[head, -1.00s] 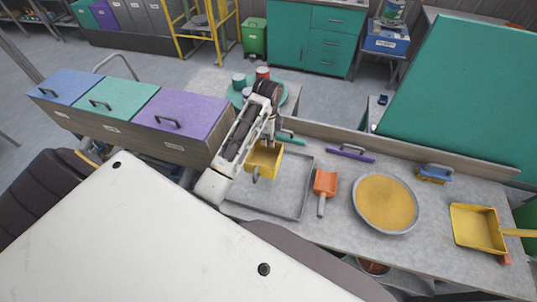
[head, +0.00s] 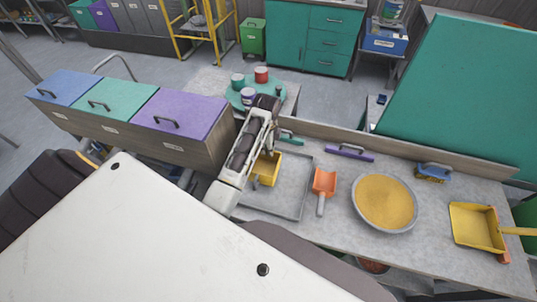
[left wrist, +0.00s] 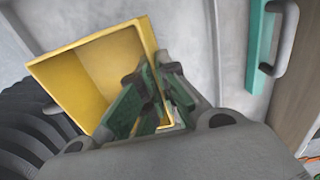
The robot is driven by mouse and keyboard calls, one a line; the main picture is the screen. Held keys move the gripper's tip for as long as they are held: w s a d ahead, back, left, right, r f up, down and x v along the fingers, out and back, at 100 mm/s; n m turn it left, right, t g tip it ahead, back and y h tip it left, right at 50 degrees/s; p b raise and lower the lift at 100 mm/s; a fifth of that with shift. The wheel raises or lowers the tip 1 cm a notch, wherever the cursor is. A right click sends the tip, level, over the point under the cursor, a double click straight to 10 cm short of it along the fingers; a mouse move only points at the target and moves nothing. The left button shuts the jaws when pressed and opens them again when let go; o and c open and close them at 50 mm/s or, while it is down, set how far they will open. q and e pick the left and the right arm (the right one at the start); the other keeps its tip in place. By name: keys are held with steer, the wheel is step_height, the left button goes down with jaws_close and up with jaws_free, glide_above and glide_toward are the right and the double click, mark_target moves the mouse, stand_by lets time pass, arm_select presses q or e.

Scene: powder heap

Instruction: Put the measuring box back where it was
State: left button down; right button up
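The yellow measuring box (head: 269,164) is in the grey tray's area, at the left end of the bench. My left gripper (head: 272,147) reaches over it. In the left wrist view the box (left wrist: 82,72) lies open toward the camera, left of the fingers. The green-padded fingers of my left gripper (left wrist: 160,85) are close together at the box's near right wall, and appear shut on it. The exact contact is partly hidden by the fingers. I cannot tell whether the box's underside touches the tray. My right gripper is not in view.
The grey tray (head: 301,190) has bare floor to the right. An orange scoop (head: 323,181), a round pan of yellow powder (head: 384,203) and a yellow dustpan (head: 476,227) stand farther right. A green-handled tool (head: 290,139) and a purple one (head: 349,153) lie along the back.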

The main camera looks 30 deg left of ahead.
mark_target(267, 159)
arm_select(q)
steer(key=shift+f, duration=1.9)
steer(key=shift+f, duration=0.1)
steer(key=c, duration=1.6)
jaws_free()
steer(key=shift+c, duration=0.2)
step_height(267, 159, up, 11)
steer(key=shift+w+f, duration=0.2)
steer(key=shift+w+r, duration=0.1)
steer(key=shift+r, duration=0.3)
steer(key=shift+s+r, duration=0.25)
steer(key=shift+r, duration=0.15)
